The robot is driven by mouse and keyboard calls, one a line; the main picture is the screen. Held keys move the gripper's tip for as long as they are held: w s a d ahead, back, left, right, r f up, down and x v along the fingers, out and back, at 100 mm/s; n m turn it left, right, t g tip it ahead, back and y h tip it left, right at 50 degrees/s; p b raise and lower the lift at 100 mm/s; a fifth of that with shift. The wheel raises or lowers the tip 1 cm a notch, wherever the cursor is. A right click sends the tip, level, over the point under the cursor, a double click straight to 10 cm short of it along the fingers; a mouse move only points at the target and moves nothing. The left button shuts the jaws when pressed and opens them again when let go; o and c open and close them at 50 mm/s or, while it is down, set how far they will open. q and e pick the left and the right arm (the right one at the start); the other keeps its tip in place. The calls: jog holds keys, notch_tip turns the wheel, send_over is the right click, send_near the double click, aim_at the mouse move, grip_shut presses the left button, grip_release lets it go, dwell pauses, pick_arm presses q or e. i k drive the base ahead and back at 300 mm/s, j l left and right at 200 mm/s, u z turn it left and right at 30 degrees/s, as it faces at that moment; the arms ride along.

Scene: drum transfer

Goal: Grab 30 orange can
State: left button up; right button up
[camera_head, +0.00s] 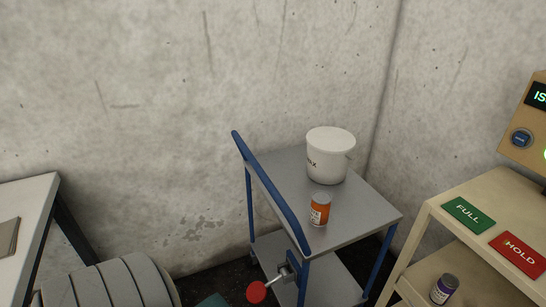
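An orange can (320,210) with a white label and a pale lid stands upright on the top shelf of a grey cart (362,216) with a blue frame. It is near the front edge, close to the blue handle rail (270,192). The writing on its label is too small to read. Neither of my grippers is in view.
A white lidded bucket (329,156) stands behind the can on the cart. At right, a beige shelf unit (470,195) carries green "FULL" (468,213) and red "HOLD" (519,252) plates, with a purple can (443,289) below. A white table (25,225) stands left. Concrete walls close the back.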

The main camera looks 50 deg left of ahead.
aim_at(321, 200)
jog(key=u, duration=1.1)
jog(key=j+z, duration=0.1)
